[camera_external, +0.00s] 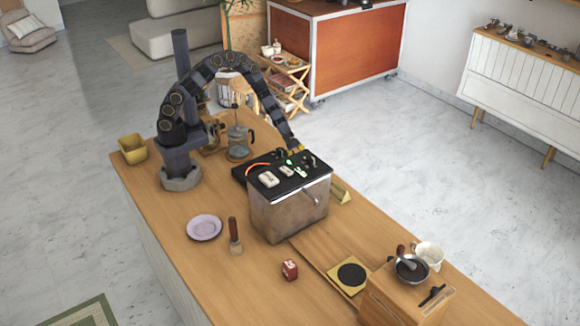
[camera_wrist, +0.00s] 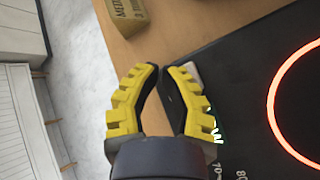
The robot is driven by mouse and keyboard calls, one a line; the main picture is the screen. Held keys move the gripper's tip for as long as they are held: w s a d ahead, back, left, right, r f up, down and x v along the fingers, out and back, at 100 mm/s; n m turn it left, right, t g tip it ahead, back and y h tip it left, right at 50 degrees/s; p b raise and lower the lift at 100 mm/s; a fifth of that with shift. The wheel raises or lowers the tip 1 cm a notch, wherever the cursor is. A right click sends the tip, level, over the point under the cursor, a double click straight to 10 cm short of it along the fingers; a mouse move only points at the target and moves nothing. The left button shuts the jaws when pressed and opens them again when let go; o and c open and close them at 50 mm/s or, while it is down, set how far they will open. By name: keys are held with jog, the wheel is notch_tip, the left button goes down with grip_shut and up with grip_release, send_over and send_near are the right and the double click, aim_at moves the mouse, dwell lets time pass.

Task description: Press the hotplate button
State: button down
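In the wrist view the black hotplate surface (camera_wrist: 255,50) fills the right side, with the glowing ring (camera_wrist: 272,105) and white markings. A small pale piece (camera_wrist: 194,69) shows beside my right finger; it may be the button, partly hidden. My gripper (camera_external: 295,149) is low at the hotplate's far edge. In the wrist view its yellow-padded fingers (camera_wrist: 161,69) nearly meet at the tips, with nothing visible between them. Contact with the button cannot be told.
A gold block with lettering (camera_wrist: 128,12) lies on the wooden counter past the fingertips. A glass coffee press (camera_external: 239,142) stands left of the hotplate.

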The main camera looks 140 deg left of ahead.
jog(key=shift+r, duration=0.45)
jog(key=shift+r, duration=3)
dwell(1.0)
